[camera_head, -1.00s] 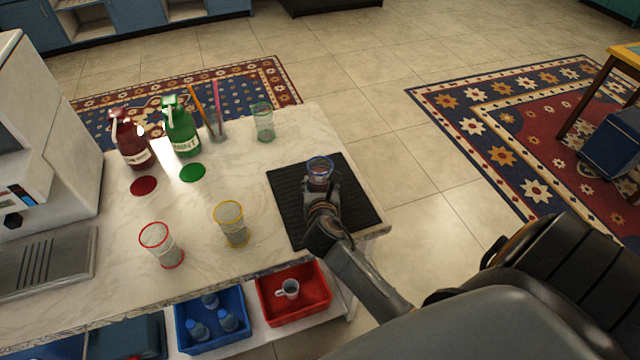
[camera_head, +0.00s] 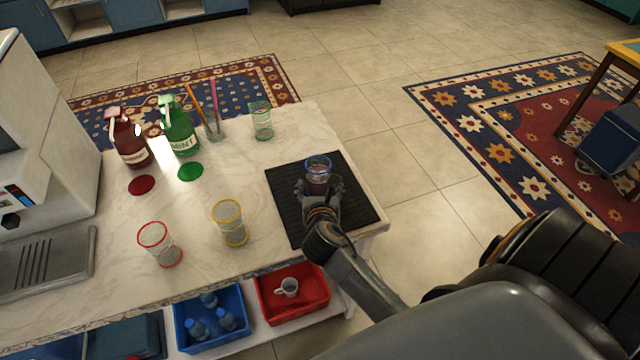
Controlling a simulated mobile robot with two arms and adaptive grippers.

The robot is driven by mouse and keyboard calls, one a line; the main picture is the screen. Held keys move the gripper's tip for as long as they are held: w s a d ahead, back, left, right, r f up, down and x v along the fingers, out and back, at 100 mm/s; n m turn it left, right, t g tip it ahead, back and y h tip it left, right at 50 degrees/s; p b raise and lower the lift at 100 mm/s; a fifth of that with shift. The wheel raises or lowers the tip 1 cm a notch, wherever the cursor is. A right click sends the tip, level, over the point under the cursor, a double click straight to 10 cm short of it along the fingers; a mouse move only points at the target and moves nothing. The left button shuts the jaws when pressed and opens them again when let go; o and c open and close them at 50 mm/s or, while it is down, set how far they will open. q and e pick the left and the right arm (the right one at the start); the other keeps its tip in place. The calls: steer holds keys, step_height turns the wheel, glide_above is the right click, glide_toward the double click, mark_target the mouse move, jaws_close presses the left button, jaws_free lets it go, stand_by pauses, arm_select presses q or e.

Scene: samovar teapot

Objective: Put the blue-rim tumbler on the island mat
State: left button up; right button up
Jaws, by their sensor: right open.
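The blue-rim tumbler (camera_head: 318,164) stands upright on the black ribbed island mat (camera_head: 285,196), toward its upper middle. My right gripper (camera_head: 319,188) is open, low at the mat, with its fingers on either side of the tumbler's lower part. Whether the fingers touch the glass cannot be told. The gripper hides the tumbler's base and part of the mat. My left gripper is not in view.
A yellow-rim tumbler (camera_head: 229,224) and a red-rim tumbler (camera_head: 160,245) stand left of the mat. A green-rim tumbler (camera_head: 261,121) stands behind. Red (camera_head: 130,140) and green (camera_head: 179,130) bottles stand at the back left. The counter's right edge is close to the mat.

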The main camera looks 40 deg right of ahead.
steer(key=v, duration=0.9)
steer(key=shift+s+a+b, duration=0.1)
steer(key=shift+s+b, duration=0.15)
steer(key=shift+b, duration=0.05)
